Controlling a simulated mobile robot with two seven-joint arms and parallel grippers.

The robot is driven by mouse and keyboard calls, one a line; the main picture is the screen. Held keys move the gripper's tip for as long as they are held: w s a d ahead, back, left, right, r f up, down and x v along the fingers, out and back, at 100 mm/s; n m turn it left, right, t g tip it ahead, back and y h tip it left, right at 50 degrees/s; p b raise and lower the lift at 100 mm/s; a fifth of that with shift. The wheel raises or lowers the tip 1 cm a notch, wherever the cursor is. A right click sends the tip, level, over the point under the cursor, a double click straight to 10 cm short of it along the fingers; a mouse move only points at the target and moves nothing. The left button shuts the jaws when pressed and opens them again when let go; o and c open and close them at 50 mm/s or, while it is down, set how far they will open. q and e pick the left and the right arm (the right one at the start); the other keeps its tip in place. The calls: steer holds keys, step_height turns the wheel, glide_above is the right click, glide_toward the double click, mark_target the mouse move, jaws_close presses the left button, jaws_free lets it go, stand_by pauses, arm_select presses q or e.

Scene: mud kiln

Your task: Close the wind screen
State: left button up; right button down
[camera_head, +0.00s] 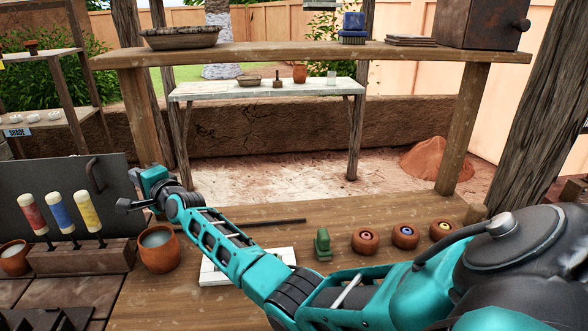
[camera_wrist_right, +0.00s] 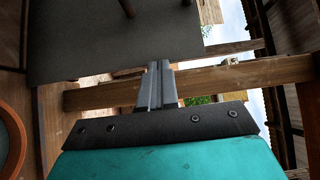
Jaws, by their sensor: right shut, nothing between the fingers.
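The wind screen appears to be the dark grey upright panel (camera_head: 62,177) at the left of the head view, with a dark handle (camera_head: 95,174) near its upper right. My right gripper (camera_head: 124,206) reaches across the workbench to the panel's right edge. Its fingers are shut and empty. In the right wrist view the shut fingertips (camera_wrist_right: 158,66) lie at the edge of a dark flat panel (camera_wrist_right: 105,40); I cannot tell whether they touch it. My left gripper is not in view.
Paint tools in a wooden block (camera_head: 80,256) and a clay cup (camera_head: 159,250) stand close by the right gripper. A white tile (camera_head: 215,273), a green object (camera_head: 322,244) and small round pots (camera_head: 365,241) stand on the bench (camera_head: 400,215). A shelf (camera_head: 300,53) spans above.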

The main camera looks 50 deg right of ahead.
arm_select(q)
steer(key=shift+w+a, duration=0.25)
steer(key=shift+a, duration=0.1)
arm_select(e)
steer(key=shift+w+a+r, duration=0.15)
steer(key=shift+w+a, duration=0.35)
steer(key=shift+a, duration=0.15)
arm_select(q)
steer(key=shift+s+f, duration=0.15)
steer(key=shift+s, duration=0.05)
arm_select(e)
steer(key=shift+r, duration=0.1)
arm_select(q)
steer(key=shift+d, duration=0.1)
